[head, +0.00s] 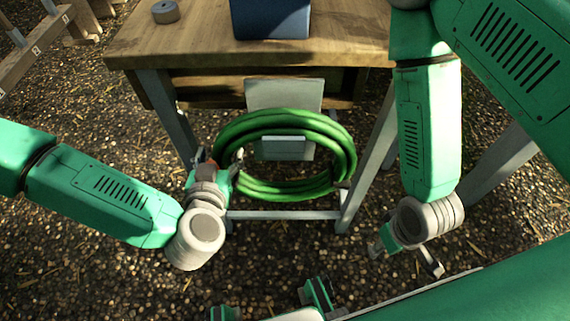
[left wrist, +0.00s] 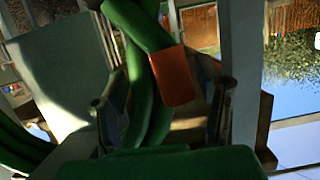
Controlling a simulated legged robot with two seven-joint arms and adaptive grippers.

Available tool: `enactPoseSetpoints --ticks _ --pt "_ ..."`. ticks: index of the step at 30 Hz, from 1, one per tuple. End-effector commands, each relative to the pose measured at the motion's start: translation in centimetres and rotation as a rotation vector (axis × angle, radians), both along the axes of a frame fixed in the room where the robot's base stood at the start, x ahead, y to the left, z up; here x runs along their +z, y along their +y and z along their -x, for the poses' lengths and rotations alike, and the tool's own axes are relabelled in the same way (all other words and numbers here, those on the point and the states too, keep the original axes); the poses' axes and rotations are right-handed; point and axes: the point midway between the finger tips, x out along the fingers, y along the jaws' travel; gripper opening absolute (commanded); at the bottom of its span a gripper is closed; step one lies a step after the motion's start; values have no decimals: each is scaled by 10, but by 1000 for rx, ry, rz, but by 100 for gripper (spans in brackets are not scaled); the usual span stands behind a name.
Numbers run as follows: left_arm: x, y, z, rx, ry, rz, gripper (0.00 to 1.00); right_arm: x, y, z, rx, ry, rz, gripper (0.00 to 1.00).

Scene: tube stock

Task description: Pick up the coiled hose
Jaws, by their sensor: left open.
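The coiled green hose (head: 342,147) hangs in several loops on a pale grey holder plate (head: 283,94) at the front of the wooden table. My left gripper (head: 214,172) is at the left side of the coil and open. In the left wrist view, hose strands (left wrist: 141,85) with an orange band (left wrist: 175,76) pass between the spread fingers of the left gripper (left wrist: 165,112). I cannot tell whether either finger touches the hose. My right gripper (head: 407,256) is low at the right, away from the hose, empty, with its fingers apart.
The wooden table (head: 200,40) stands on grey legs with a low crossbar (head: 285,215) below the coil. A blue box (head: 270,18) and a grey round roll (head: 165,11) are on top. A wooden rack (head: 35,55) is at the upper left. The gravel ground in front is mostly clear.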

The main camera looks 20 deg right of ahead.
Motion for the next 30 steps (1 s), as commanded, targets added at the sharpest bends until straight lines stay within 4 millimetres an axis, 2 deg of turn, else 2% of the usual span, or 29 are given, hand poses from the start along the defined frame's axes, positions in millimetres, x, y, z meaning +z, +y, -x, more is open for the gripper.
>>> enactPoseSetpoints --ticks 6,7,9,12,23,28,30 --pt "0 -2 -1 -1 -1 -2 59 0 0 0 1 -1 0 40" --pt "0 -2 -1 -1 -1 -2 55 0 0 0 1 -1 0 40" --pt "0 -2 -1 -1 0 -2 30 0 0 0 1 0 0 40" --pt "0 -2 -1 -1 0 -2 0 0 0 0 1 -1 0 40" --pt "4 -3 0 -2 -2 2 0 2 0 0 0 0 0 40" --pt "14 -2 3 -3 -3 2 0 11 0 0 1 0 0 40" --pt "23 -2 2 -2 -5 3 0 15 0 0 0 0 0 40"
